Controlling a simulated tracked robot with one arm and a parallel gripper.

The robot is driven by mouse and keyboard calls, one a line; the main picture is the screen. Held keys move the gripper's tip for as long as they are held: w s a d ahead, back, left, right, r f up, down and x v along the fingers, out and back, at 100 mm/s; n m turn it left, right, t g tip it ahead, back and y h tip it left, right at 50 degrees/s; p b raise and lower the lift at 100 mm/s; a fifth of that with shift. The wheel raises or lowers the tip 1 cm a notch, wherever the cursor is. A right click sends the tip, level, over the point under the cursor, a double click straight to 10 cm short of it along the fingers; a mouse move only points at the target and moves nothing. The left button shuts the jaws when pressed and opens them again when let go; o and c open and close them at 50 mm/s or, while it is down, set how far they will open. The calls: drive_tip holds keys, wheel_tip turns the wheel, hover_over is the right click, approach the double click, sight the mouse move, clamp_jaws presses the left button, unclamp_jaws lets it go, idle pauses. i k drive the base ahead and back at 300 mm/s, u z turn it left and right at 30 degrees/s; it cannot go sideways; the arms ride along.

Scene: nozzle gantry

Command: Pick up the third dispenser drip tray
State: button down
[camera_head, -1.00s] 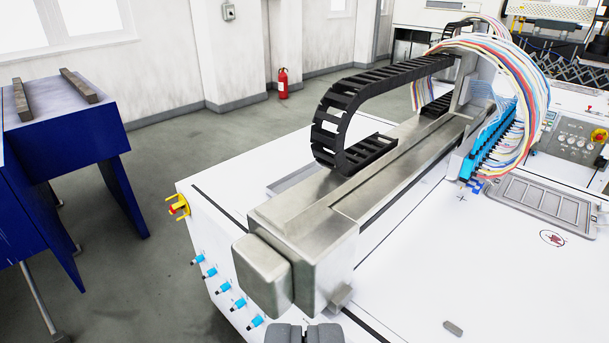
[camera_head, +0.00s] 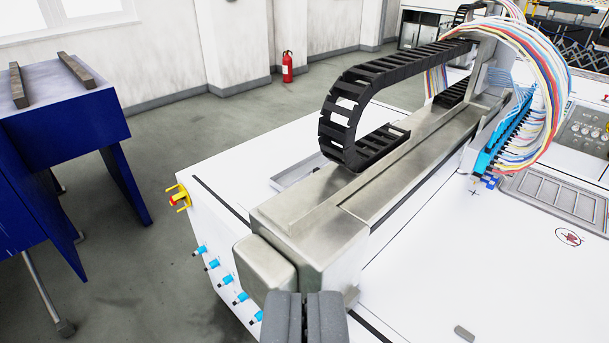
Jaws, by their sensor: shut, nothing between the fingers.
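My gripper (camera_head: 305,318) is at the bottom middle of the head view. Its two grey fingers are shut and empty, in front of the near end of the metal gantry beam (camera_head: 325,225). A flat grey tray (camera_head: 549,206) with several rectangular sections lies on the white machine top at the right, well away from my gripper. Its right end is cut off by the picture edge. I cannot tell whether it is the third dispenser drip tray. A row of blue nozzles (camera_head: 505,135) with coloured tubes is beside it.
A black cable chain (camera_head: 345,105) loops above the beam. The white machine top (camera_head: 440,270) is mostly clear at the front right, with a small grey block (camera_head: 464,333). A blue table (camera_head: 65,110) stands at the left, with open floor between.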

sight(306, 166)
drive_tip(key=u, duration=0.4)
drive_tip(key=i, duration=0.65)
drive_tip(key=u, duration=0.6)
drive_tip(key=i, duration=1.45)
drive_tip(key=z, duration=0.4)
